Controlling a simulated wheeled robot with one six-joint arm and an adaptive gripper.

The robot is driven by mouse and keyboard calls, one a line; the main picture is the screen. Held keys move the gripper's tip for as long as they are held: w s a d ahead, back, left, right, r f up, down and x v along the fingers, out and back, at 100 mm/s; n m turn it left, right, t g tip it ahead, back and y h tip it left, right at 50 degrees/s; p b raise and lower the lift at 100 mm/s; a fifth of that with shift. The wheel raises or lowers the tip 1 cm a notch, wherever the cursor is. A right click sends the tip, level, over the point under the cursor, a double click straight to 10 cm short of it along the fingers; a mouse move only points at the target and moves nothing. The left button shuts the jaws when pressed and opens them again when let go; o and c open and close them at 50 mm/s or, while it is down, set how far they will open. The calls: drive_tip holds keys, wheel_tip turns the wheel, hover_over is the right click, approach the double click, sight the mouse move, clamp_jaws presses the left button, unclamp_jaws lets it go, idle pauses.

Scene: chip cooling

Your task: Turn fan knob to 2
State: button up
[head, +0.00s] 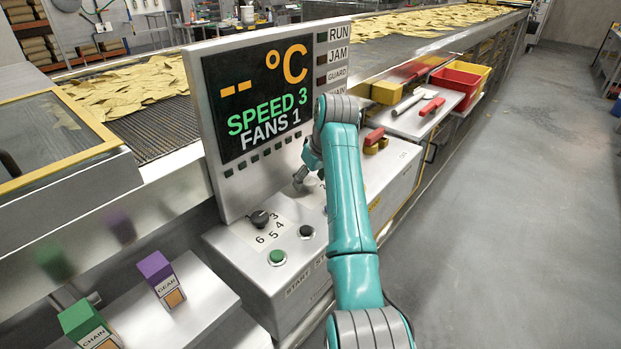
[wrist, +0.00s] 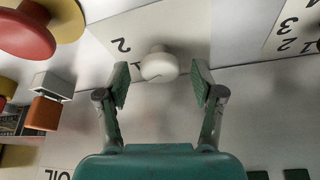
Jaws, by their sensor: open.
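The control panel (head: 275,100) has a display reading "SPEED 3" and "FANS 1". In the wrist view, a pale round fan knob (wrist: 158,66) stands on a white label plate with a "2" on its left; another mark is partly hidden by the knob. My gripper (wrist: 160,82) is open, one finger on each side of the knob, with visible gaps. In the head view, my gripper (head: 305,180) reaches down at the console top, and my arm hides most of the fan knob and its label.
Left of it stand a black speed knob (head: 260,218), a green button (head: 277,257) and a black button (head: 307,232). A red emergency button on yellow (head: 375,138) sits to the right; it shows large in the wrist view (wrist: 28,35). The upright display stands close behind.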

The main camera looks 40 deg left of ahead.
drive_tip(key=c, duration=1.1)
drive_tip(key=shift+f+m, duration=0.1)
drive_tip(key=shift+m, duration=0.3)
drive_tip(key=m+t, duration=0.1)
drive_tip(key=m, duration=0.1)
drive_tip(key=m+h, duration=0.1)
drive_tip(key=m, duration=0.1)
drive_tip(key=shift+s+a+m+t, duration=0.15)
drive_tip(key=shift+s+m+t, duration=0.05)
drive_tip(key=shift+m+t, duration=0.2)
drive_tip(key=m+h, duration=0.1)
drive_tip(key=m, duration=0.2)
drive_tip(key=m+t+h, duration=0.1)
drive_tip(key=m, duration=0.2)
drive_tip(key=shift+a, duration=0.1)
drive_tip(key=shift+m+h, duration=0.3)
drive_tip(key=o, duration=1.1)
